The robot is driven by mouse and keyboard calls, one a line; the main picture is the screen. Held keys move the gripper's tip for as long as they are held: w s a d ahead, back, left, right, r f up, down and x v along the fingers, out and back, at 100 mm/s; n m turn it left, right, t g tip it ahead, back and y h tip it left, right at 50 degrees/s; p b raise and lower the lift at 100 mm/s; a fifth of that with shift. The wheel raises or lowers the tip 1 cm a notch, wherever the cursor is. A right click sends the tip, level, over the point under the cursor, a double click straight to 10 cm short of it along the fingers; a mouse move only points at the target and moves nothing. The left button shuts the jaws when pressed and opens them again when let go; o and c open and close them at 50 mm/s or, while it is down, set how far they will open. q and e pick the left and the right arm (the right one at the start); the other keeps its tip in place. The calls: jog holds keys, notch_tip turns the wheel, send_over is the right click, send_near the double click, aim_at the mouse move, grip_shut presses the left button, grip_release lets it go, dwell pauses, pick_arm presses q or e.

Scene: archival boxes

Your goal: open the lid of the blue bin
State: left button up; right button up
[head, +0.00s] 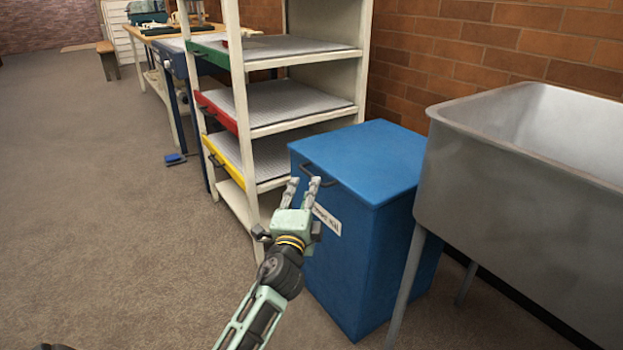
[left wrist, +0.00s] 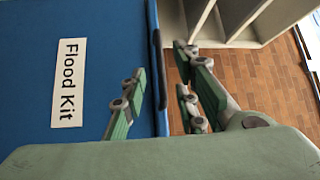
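The blue bin (head: 352,250) stands on the floor with its flat blue lid (head: 365,160) shut. A dark handle (head: 320,174) runs along the lid's front left edge; it also shows in the left wrist view (left wrist: 157,70). A white "Flood Kit" label (left wrist: 69,83) is on the bin's front. My left gripper (head: 303,183) is open and empty in front of the bin, near the handle. In the left wrist view its fingers lie on either side of the handle's line; I cannot tell whether they touch it. My right gripper is not in view.
A metal sink (head: 500,180) on legs stands close at the bin's right. A cream shelf rack (head: 243,110) with green, red and yellow shelf fronts stands behind left. A brick wall (head: 480,50) is behind. Open carpet (head: 110,220) lies to the left.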

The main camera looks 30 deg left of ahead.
aim_at(310, 175)
pick_arm(q)
jog(key=b+x, duration=0.1)
jog(key=x, duration=0.6)
jog(key=shift+a+b, duration=0.1)
jog(key=shift+b, duration=0.3)
jog(key=shift+c, duration=0.3)
grip_shut()
